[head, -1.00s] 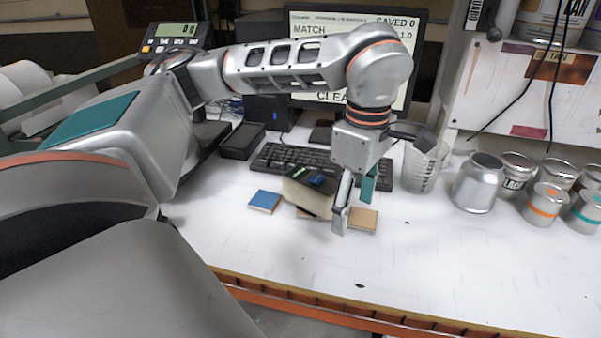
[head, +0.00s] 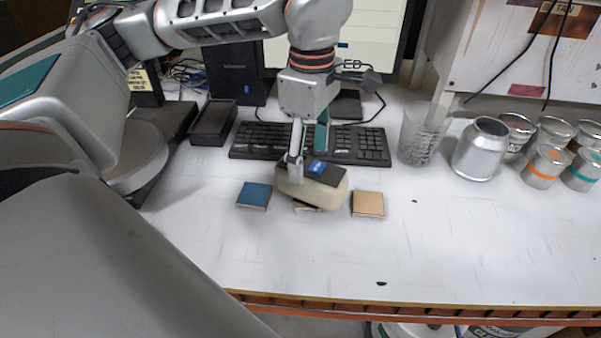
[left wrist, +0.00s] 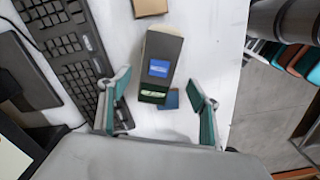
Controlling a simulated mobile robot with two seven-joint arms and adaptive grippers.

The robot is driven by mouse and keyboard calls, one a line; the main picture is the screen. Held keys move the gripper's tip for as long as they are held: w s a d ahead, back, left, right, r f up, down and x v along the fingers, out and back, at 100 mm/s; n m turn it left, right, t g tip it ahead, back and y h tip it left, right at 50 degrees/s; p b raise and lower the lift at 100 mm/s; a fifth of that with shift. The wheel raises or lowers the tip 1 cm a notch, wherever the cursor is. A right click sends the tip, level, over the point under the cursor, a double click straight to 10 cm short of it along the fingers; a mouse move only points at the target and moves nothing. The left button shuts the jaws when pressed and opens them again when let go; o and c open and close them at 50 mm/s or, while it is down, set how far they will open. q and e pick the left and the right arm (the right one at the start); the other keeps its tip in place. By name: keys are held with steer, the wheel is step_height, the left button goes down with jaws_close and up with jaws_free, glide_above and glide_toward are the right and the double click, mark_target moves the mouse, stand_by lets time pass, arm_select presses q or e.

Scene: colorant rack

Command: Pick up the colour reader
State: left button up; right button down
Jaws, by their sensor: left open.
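The colour reader (head: 333,196) is a beige block with a black top and a blue screen. It lies on the white table between a blue tile (head: 254,195) and a tan tile (head: 368,204), and a tile edge shows under its front. My left gripper (head: 307,158) is open at the reader's back edge, pointing down. In the left wrist view the reader (left wrist: 160,68) lies ahead between the spread teal-padded fingers (left wrist: 158,82), with gaps on both sides. The near finger hides part of the reader in the head view. My right gripper is not in view.
A black keyboard (head: 262,141) lies close behind the reader. A clear beaker (head: 421,138), a silver can (head: 481,149) and several small tins (head: 546,166) stand to the right. A black box (head: 213,122) lies at the left. The table front is clear.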

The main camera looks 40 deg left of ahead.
mark_target(311, 183)
arm_select(q)
steer(key=shift+w+d+f, duration=0.1)
steer(key=shift+w+f, duration=0.05)
steer(key=shift+f, duration=1.8)
steer(key=shift+w+f, duration=0.1)
steer(key=shift+f, duration=1.85)
steer(key=c, duration=1.8)
